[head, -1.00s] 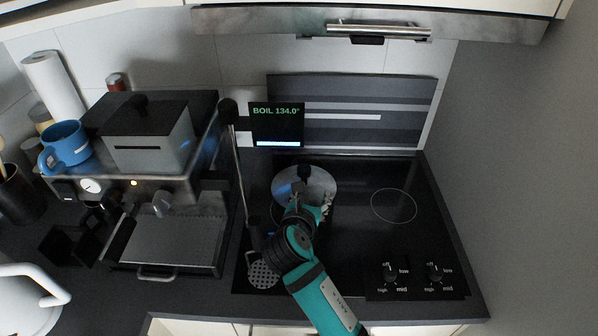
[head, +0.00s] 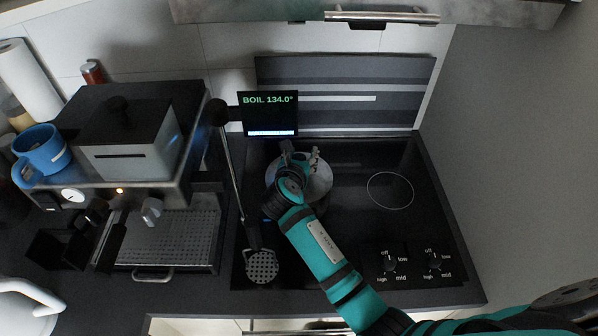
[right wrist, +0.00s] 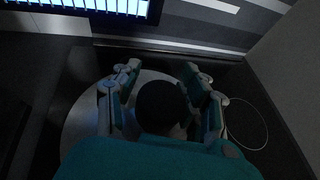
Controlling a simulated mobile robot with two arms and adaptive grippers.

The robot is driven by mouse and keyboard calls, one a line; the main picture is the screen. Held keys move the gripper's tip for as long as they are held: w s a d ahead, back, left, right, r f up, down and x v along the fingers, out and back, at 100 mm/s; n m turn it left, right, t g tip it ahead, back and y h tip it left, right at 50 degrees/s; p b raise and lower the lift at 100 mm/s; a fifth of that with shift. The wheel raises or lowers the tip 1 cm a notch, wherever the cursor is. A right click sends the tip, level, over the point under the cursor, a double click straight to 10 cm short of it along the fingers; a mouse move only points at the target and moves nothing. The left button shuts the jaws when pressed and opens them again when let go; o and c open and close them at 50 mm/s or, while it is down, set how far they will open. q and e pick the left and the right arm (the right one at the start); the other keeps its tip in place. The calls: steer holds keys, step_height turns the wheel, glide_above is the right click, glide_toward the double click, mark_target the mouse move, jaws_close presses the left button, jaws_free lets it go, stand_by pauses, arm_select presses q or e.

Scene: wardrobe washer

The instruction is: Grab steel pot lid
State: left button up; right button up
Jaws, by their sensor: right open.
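The steel pot lid (head: 321,184) is a round, silvery disc on the left side of the cooktop, partly hidden by my right arm. In the right wrist view the lid (right wrist: 88,123) shows below the fingers, and its dark rounded knob (right wrist: 162,103) stands between them. My right gripper (head: 301,154) is over the lid, fingers apart on either side of the knob; it also shows in the right wrist view (right wrist: 160,78). I cannot tell whether either finger touches the knob. My left gripper is not in view.
A perforated skimmer (head: 262,265) with a long handle is left of the pot. A display (head: 268,113) reading "BOIL 134.0°" stands behind. An espresso machine (head: 180,180) is at left, with a blue mug (head: 42,150) on top. The right burner (head: 390,190) is free.

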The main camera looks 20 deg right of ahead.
steer(key=shift+w+d+f, duration=0.15)
steer(key=shift+w, duration=0.05)
jaws_close()
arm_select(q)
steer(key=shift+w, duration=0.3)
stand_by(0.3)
